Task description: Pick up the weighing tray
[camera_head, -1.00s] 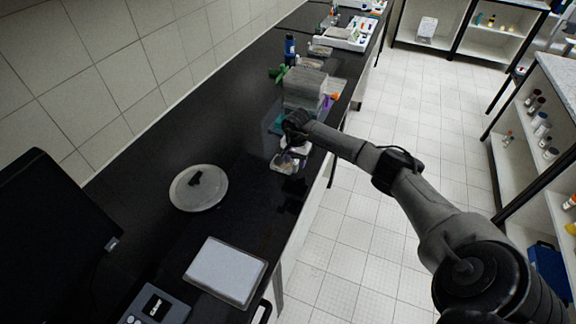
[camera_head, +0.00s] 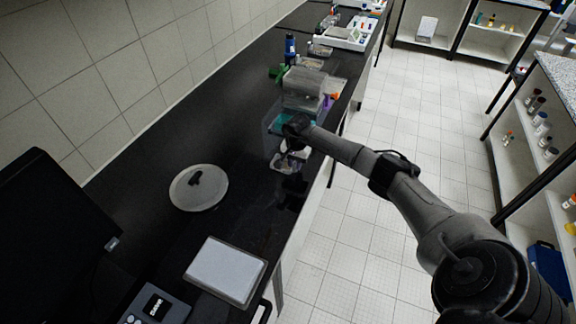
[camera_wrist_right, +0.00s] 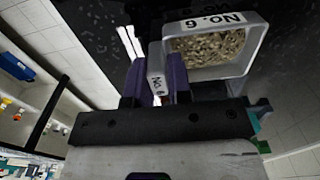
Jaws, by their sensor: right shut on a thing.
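The weighing tray (camera_wrist_right: 250,58) is a small grey square tray labelled "No. 6" and filled with tan grains. I cannot tell whether the tray touches the bench. My left gripper is not in view.
A grey box-like block (camera_head: 303,90) stands just behind the right gripper, with a blue bottle (camera_head: 290,46) beyond. A round pale disc (camera_head: 199,188) and a flat pale-topped device (camera_head: 226,271) are nearer. A monitor (camera_head: 50,235) stands at left. Dark bench between is clear.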

